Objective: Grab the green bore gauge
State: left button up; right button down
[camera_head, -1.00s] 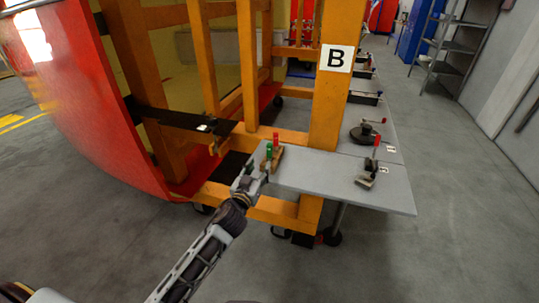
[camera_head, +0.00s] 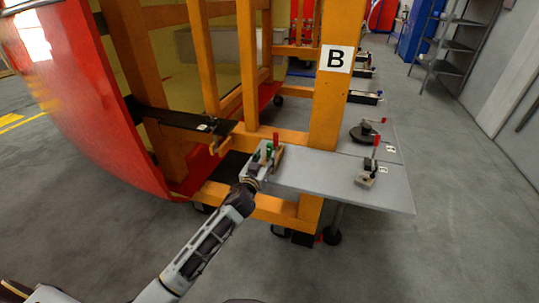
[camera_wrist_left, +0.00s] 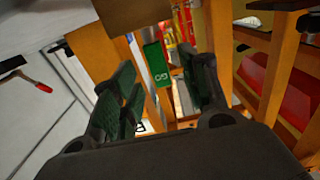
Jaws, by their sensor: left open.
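The green bore gauge (camera_head: 269,149) stands on the wooden holder (camera_head: 279,159) at the near left end of the grey table, beside a red gauge (camera_head: 276,138). My left gripper (camera_head: 264,157) is right at it, its dark green fingers apart. In the left wrist view, the green gauge (camera_wrist_left: 155,63) with a white marking shows between the two open fingers of the gripper (camera_wrist_left: 164,75), nearer the left finger. I see no clear contact. The gauge's lower part is hard to make out. My right gripper is out of view.
The table's middle is clear.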

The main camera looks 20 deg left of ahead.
aim_at(269, 152)
pick_arm(q)
jog(key=shift+w, duration=0.1)
jog(key=shift+w+d+r, duration=0.1)
jog(key=shift+w+d, duration=0.05)
jog(key=shift+w, duration=0.6)
jog(key=shift+w+p, duration=0.3)
jog(key=shift+w, duration=1)
jog(key=shift+w+d, duration=0.1)
jog(key=shift+w, duration=0.25)
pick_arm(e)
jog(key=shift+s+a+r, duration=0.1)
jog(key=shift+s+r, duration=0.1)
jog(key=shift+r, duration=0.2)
